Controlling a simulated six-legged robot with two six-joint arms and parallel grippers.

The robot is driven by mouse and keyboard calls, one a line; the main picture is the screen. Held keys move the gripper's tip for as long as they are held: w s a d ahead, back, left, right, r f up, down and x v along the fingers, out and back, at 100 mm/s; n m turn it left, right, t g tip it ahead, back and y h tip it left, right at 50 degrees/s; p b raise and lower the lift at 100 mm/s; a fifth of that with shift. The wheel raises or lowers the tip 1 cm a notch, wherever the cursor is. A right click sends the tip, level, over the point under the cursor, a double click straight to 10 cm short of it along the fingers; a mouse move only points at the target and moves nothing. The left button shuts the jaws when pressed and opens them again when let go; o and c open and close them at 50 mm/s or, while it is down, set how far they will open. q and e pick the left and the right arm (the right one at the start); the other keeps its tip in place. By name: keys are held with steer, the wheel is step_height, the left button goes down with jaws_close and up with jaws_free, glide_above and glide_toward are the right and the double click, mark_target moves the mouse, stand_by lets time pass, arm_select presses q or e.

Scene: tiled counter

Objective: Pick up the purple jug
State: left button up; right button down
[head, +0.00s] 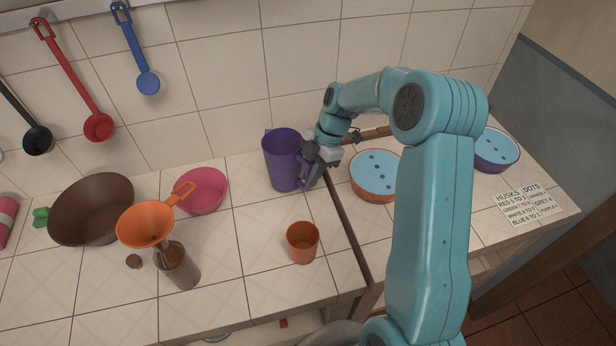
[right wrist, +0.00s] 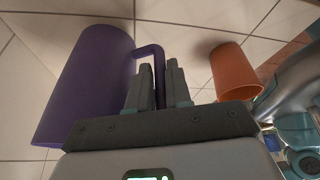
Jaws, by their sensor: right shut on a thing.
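The purple jug (head: 283,160) stands upright on the tiled counter near the back wall in the head view. My right gripper (head: 312,166) is at the jug's right side, where the handle is. In the right wrist view the jug (right wrist: 85,85) fills the left part, and its handle (right wrist: 152,52) runs down between the two fingers of my right gripper (right wrist: 158,85). The gripper is shut on the handle. I cannot tell whether the jug's base touches the counter. My left gripper is not in view.
An orange cup (head: 303,242) stands in front of the jug. A pink bowl (head: 201,190), a brown bowl (head: 92,208) and a bottle (head: 178,266) with an orange funnel (head: 146,224) are to the left. Blue-topped bowls (head: 374,175) (head: 495,150) and a printed card (head: 528,206) are right.

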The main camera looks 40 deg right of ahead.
step_height(320, 180, up, 26)
steer(key=shift+r, duration=0.1)
